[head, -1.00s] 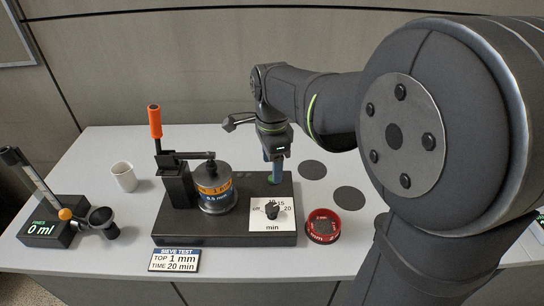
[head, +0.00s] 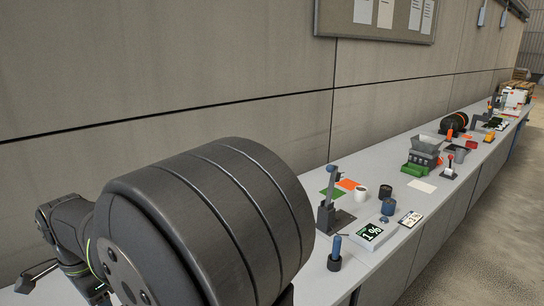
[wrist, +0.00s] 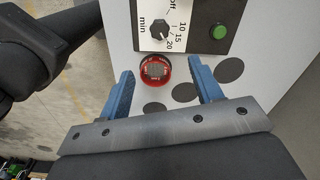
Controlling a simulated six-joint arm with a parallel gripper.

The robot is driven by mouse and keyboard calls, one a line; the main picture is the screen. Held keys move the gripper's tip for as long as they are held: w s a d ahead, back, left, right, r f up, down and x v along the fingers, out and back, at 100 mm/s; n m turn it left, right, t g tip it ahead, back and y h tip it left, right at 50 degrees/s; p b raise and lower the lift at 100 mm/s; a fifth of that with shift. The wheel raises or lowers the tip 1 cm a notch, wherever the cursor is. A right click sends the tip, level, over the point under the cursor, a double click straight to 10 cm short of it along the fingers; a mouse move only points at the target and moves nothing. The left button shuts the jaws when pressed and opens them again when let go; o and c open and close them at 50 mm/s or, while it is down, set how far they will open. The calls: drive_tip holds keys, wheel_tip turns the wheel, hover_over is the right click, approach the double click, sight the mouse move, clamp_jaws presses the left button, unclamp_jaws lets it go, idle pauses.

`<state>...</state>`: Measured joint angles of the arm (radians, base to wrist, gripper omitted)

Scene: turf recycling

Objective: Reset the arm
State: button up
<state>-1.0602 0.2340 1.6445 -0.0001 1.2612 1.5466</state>
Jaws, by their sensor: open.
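My gripper (wrist: 163,86) shows in the wrist view with its two blue fingers wide apart and nothing between them. It hangs above the bench, apart from the things below it. The timer dial (wrist: 162,36) and a green button (wrist: 219,32) sit on the black base near the top. In the head view my arm fills the lower left; the fingertips are out of that picture.
A wall stands behind.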

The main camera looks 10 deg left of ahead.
wheel_tip(320, 180, down, 16)
drive_tip(key=shift+f, duration=0.2)
drive_tip(key=shift+r, duration=0.1)
idle(0.4)
wheel_tip(320, 180, up, 18)
wheel_tip(320, 180, down, 18)
drive_tip(key=shift+n, duration=0.3)
drive_tip(key=n, duration=0.3)
drive_tip(key=shift+n, duration=0.4)
drive_tip(key=n, duration=0.4)
drive_tip(key=shift+n, duration=0.3)
drive_tip(key=n, duration=0.3)
drive_tip(key=shift+n, duration=2.6)
